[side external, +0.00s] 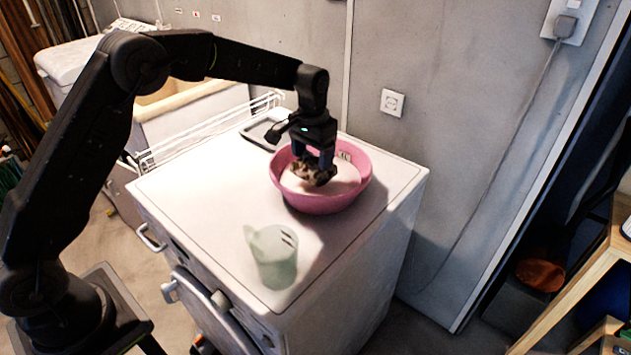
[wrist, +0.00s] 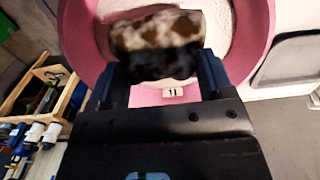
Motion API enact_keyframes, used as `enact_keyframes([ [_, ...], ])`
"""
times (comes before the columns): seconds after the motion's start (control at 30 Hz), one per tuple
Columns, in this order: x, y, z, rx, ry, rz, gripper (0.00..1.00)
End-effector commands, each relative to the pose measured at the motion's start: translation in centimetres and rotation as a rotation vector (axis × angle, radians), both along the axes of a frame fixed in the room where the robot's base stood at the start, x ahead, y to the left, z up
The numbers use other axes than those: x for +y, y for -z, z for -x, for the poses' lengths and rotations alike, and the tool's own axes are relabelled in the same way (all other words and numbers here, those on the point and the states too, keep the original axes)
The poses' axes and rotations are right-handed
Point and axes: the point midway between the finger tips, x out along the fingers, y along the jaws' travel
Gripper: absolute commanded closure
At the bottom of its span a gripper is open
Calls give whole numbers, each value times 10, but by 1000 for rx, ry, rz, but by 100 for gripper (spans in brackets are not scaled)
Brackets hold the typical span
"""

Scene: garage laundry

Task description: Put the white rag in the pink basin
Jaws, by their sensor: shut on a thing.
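The pink basin (side external: 318,203) stands on the white machine top near its back right corner. My gripper (side external: 319,166) points down into the basin's outline and is shut on a white rag (side external: 303,174) with brown blotches. In the wrist view the blotched rag (wrist: 158,31) lies between the fingers, with the pink wall of the basin (wrist: 74,38) around it. White, grainy-looking material (wrist: 224,30) covers the basin's inside under the rag. I cannot tell whether the rag touches it.
A pale green jug (side external: 274,262) stands at the front of the white machine top (side external: 200,205). A dark tray (side external: 262,131) and a white wire rack (side external: 200,132) are at the back left. A grey wall with a socket (side external: 392,102) rises behind. The left of the top is clear.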

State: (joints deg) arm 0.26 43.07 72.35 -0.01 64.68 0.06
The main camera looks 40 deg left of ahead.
Motion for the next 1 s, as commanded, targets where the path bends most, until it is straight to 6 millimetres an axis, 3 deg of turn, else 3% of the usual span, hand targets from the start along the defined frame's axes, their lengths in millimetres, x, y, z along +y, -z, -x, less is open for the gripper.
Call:
enact_keyframes([
  [0.1,0,21,1,1,-3,0,50],
  [0.33,1,39,0,0,-5,0,50],
  [0.53,1,66,1,1,-5,0,50],
  [0.93,1,71,0,-2,-6,0,50],
  [0.97,1,72,0,-2,-6,0,25],
  [1.0,1,71,0,-3,-6,0,21],
])
